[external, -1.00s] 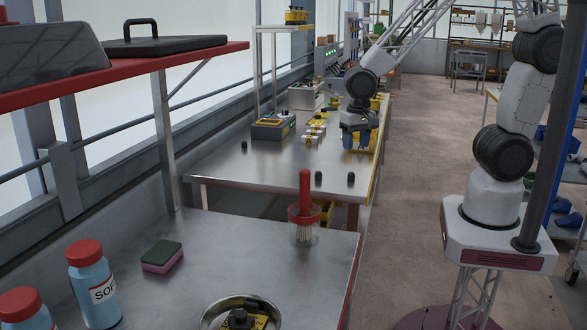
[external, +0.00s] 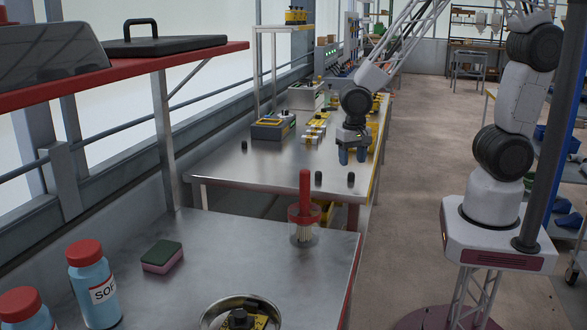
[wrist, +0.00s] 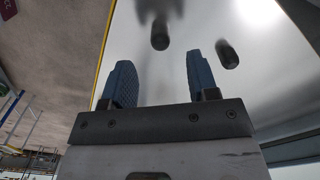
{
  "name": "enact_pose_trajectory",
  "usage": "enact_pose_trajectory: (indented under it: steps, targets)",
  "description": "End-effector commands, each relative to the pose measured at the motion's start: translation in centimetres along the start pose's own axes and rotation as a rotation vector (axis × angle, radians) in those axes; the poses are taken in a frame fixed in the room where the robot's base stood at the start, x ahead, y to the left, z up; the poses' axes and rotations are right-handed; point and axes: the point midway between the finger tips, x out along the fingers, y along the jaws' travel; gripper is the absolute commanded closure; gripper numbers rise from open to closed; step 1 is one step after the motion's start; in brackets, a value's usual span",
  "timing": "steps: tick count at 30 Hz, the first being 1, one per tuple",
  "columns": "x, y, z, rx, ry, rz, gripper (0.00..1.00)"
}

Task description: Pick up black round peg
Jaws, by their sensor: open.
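Two black round pegs, one (external: 351,179) and another (external: 318,176), stand apart near the front edge of the steel table. A third black peg (external: 244,146) stands at the table's left side. My gripper (external: 352,158) hangs over the table, just behind the rightmost peg in the external view, with its blue fingers apart and nothing between them. In the wrist view my gripper (wrist: 160,68) is open; one black peg (wrist: 160,36) lies ahead of the gap between the fingers, and another (wrist: 228,54) lies to the right.
A grey-and-yellow box (external: 272,129) and several yellow-and-white parts (external: 314,133) sit further back on the table. A red-handled brush (external: 305,205) stands on the nearer bench, beside the gap.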

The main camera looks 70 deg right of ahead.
Motion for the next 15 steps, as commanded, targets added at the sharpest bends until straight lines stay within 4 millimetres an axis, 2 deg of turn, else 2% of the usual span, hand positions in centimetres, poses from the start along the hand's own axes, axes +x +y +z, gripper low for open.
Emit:
enact_pose_trajectory:
  steps: [10, 15]
  targets:
    - [0.13, -0.01, 0.0, 0.0, 0.0, -0.001, 0.46]
    - [0.93, 0.01, 0.04, 0.0, 0.0, 0.001, 0.46]
